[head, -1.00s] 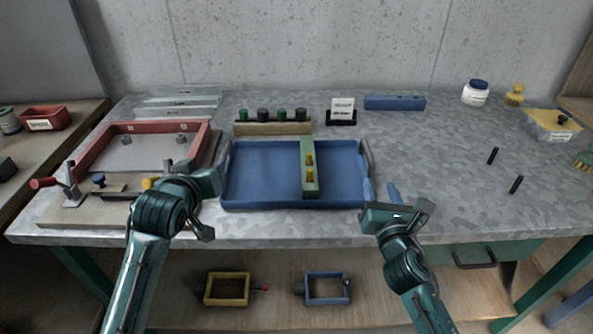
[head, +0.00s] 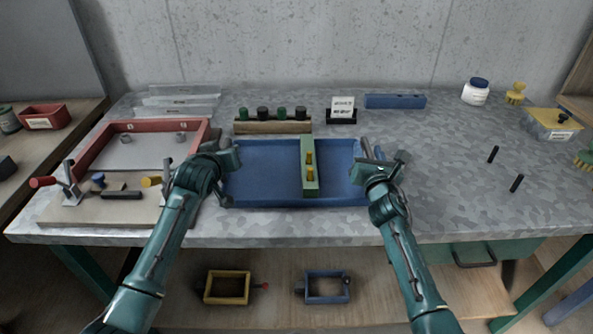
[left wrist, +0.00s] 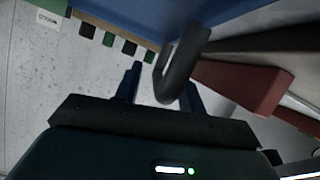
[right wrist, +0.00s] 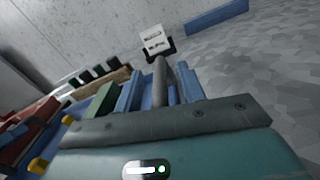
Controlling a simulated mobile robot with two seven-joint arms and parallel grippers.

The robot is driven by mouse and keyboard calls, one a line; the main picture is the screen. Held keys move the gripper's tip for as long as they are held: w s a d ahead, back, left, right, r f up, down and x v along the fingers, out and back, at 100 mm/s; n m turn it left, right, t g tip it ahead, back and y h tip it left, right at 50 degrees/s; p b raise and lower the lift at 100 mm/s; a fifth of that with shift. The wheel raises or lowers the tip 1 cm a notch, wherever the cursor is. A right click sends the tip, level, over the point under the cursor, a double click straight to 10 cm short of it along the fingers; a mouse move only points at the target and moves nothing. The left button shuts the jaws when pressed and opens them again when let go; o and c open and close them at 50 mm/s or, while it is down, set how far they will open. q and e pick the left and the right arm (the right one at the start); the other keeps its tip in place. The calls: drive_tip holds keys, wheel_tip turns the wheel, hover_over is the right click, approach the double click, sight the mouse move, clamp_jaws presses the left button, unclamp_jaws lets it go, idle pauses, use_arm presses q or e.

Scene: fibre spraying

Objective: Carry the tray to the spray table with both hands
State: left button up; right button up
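The blue tray (head: 262,172) lies flat on the metal-topped table, with a green bar with yellow pegs (head: 309,168) across it. My left gripper (head: 232,160) is at the tray's left end. In the left wrist view its fingers stand apart, with the dark curved tray handle (left wrist: 181,62) between them. My right gripper (head: 378,160) is at the tray's right end. In the right wrist view its fingers are apart on either side of the grey right handle (right wrist: 160,82). Whether either finger pair touches its handle I cannot tell.
A red frame (head: 92,147) on a board with clamps stands close left of the tray. A wooden rack with dark and green plugs (head: 272,127), a label stand (head: 342,110) and a blue bar (head: 395,101) are behind.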

use_arm(q)
drive_tip(key=shift+c, duration=0.4)
use_arm(e)
drive_tip(key=shift+c, duration=0.4)
use_arm(q)
clamp_jaws()
use_arm(e)
clamp_jaws()
use_arm(q)
drive_tip(key=shift+w+r, duration=0.1)
drive_tip(key=shift+r, duration=0.15)
use_arm(e)
drive_tip(key=shift+w+r, duration=0.1)
drive_tip(key=shift+r, duration=0.2)
